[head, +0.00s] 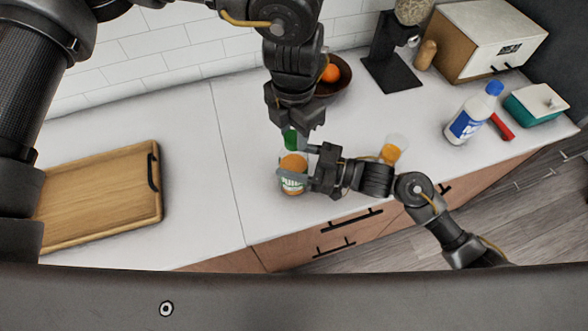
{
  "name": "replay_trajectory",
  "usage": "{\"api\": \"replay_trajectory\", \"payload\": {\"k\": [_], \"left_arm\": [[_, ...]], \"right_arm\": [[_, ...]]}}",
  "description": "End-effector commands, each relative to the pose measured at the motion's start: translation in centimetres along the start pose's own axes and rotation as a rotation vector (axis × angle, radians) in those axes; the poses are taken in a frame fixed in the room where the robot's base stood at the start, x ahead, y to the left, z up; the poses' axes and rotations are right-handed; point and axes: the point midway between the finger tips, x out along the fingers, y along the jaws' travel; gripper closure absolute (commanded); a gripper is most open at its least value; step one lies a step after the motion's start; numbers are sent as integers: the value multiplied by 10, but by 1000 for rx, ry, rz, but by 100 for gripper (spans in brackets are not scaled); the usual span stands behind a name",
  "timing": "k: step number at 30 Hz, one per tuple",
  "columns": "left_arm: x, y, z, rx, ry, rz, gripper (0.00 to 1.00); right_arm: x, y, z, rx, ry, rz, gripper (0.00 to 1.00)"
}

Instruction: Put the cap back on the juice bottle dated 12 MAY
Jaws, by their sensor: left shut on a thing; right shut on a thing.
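A juice bottle (292,182) with orange contents and a pale label with dark lettering stands on the white counter; its date is too small to read. My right gripper (309,172) comes from the right and is shut on the bottle. A green cap (290,138) is held by my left gripper (296,132), which reaches down from above. The cap is just behind the bottle's top in the picture; I cannot tell whether they touch. The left gripper's fingers partly hide the cap, and the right gripper partly hides the bottle.
A clear container with orange contents (391,152) stands right of the grippers. A wooden board (105,195) lies left. A blue-capped bottle (468,120), teal box (537,106), red object (502,127), brown cabinet (490,40), dark stand (390,65) and bowl (337,88) with an orange fruit occupy the right and back.

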Motion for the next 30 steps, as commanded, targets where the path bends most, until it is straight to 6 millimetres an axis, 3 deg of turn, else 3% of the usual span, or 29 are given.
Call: {"api": "replay_trajectory", "payload": {"k": [9,13,17,18,22,30], "left_arm": [[0,0,0,780,-1,4,93],[0,0,0,1008,-1,4,93],[0,0,0,993,-1,4,93],[0,0,0,993,-1,4,63],[0,0,0,992,-1,3,46],[0,-1,0,992,-1,2,44]], "right_arm": [[0,-2,0,-1,0,-4,100],[0,-2,0,-1,0,-4,100],[0,-2,0,-1,0,-5,100],[0,-2,0,-1,0,-5,100],[0,-2,0,0,0,-4,100],[0,-1,0,0,0,-2,100]]}}
